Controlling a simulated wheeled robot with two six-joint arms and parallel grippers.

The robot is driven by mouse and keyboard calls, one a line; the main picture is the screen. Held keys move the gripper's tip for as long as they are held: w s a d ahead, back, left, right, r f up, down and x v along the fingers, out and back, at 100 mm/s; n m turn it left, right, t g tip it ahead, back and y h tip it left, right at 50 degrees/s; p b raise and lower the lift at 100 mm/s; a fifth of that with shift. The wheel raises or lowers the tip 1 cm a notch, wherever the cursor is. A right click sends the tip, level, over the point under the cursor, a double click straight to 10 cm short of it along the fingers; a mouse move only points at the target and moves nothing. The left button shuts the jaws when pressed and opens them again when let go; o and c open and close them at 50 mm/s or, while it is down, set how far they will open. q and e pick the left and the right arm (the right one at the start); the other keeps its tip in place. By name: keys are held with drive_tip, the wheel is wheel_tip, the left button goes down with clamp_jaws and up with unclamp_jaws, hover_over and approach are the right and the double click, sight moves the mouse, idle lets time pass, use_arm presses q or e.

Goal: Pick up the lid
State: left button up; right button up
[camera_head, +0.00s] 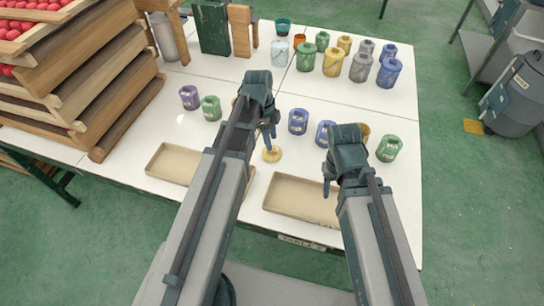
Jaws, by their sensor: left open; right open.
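A small yellow disc with a raised middle, which looks like the lid (272,155), lies on the white table between two tan trays. My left gripper (268,138) is open just above and behind it in the picture, pointing down. Nothing shows between its fingers, and I cannot tell whether they touch the lid. My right gripper (328,182) is open over the right tray (288,206); its fingers are partly hidden by its own wrist.
The left tray (168,162) is partly behind my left arm. A purple can (189,97), green cans (211,108) (389,148) and blue cans (298,121) (325,133) stand mid-table. Several more stand at the back. Stacked wooden trays (100,110) fill the left.

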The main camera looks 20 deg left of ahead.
sight(272, 152)
use_arm(q)
drive_tip(key=f+b, duration=0.4)
drive_tip(key=shift+w+f+b, duration=0.25)
drive_tip(key=shift+b, duration=0.05)
use_arm(e)
wheel_tip(272, 152, down, 4)
drive_tip(key=shift+f, duration=0.25)
use_arm(q)
drive_tip(key=shift+f+b, duration=0.4)
use_arm(e)
drive_tip(key=shift+f, duration=0.4)
use_arm(q)
drive_tip(key=shift+r, duration=0.1)
use_arm(e)
drive_tip(key=shift+r, duration=0.1)
use_arm(q)
clamp_jaws()
